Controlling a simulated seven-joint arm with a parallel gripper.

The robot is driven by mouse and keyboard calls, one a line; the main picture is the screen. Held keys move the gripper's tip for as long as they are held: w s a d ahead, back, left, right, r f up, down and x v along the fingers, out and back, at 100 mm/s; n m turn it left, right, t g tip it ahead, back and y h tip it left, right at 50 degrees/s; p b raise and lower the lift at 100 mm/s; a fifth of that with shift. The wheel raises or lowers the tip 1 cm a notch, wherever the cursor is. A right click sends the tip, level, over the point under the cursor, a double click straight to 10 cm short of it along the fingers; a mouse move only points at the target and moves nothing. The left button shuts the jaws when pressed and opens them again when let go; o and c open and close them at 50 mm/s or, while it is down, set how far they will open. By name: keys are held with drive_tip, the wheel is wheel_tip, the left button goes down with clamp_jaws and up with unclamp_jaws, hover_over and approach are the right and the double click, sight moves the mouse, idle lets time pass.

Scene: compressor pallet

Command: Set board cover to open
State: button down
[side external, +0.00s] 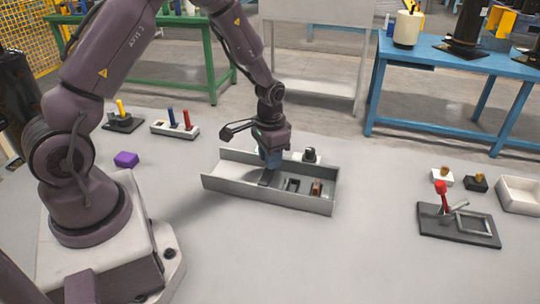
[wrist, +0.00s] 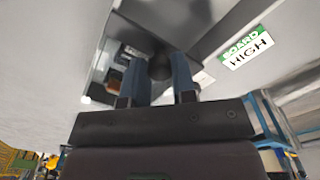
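A long grey open-topped box (side external: 308,203) stands on the table in the side view, with small parts in its right half. In the wrist view a green and white label reading "BOARD HIGH" (wrist: 248,48) is on a light surface right of the box. My gripper (side external: 269,168) points down into the middle of the box. Its two blue fingers (wrist: 161,80) are a short gap apart, and a dark rounded knob (wrist: 160,66) fills the gap at the tips. The fingers appear shut on it. Which panel is the board cover, and its position, I cannot tell.
Dark and brown parts (side external: 316,188) sit inside the box. A black knob on a white base (side external: 309,155) stands behind it. A red-handled fixture (side external: 443,195) and a white tray (side external: 520,194) are at right. A purple block (side external: 126,159) is at left. The front table is clear.

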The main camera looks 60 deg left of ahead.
drive_tip(key=s+a, duration=1.1)
drive_tip(key=shift+s, duration=0.1)
drive_tip(key=c, duration=0.9)
unclamp_jaws()
drive_tip(key=shift+r, duration=0.2)
wheel_tip(320, 180, up, 13)
drive_tip(key=shift+f, duration=0.15)
